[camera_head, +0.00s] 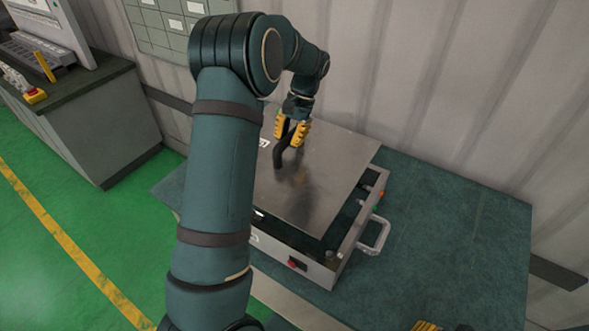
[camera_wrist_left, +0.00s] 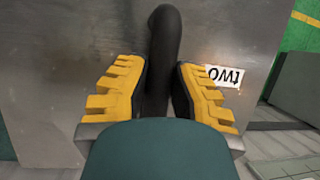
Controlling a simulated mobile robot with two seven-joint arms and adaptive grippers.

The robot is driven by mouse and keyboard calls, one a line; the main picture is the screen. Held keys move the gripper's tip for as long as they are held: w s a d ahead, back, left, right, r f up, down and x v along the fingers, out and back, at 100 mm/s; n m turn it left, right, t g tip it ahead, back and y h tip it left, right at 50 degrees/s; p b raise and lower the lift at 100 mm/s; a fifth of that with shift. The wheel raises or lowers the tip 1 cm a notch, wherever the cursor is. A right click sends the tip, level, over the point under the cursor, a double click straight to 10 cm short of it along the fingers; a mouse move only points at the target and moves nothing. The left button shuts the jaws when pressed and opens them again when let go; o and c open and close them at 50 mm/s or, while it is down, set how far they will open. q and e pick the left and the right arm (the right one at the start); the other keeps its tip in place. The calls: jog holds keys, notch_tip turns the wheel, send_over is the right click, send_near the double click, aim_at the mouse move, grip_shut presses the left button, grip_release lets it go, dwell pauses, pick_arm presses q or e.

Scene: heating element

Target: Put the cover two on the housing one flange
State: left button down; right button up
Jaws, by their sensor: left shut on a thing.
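Cover two (camera_head: 315,190) is a flat grey metal plate with a black curved handle (camera_head: 280,156). Part of my right gripper (camera_head: 426,326) shows at the bottom edge.
The housing has a side handle (camera_head: 375,237) and a red switch (camera_head: 293,263). It stands on a green-topped table (camera_head: 460,240), clear on the right. A corrugated wall (camera_head: 450,80) is close behind. A grey cabinet (camera_head: 90,130) stands at the left.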

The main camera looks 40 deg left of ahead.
aim_at(292, 153)
pick_arm(q)
notch_tip(292, 153, down, 4)
jog(key=shift+s+f, duration=0.1)
jog(key=shift+s, duration=0.05)
jog(key=shift+f, duration=2.4)
jog(key=c, duration=1)
grip_release()
jog(key=shift+o, duration=0.2)
jog(key=v, duration=1.2)
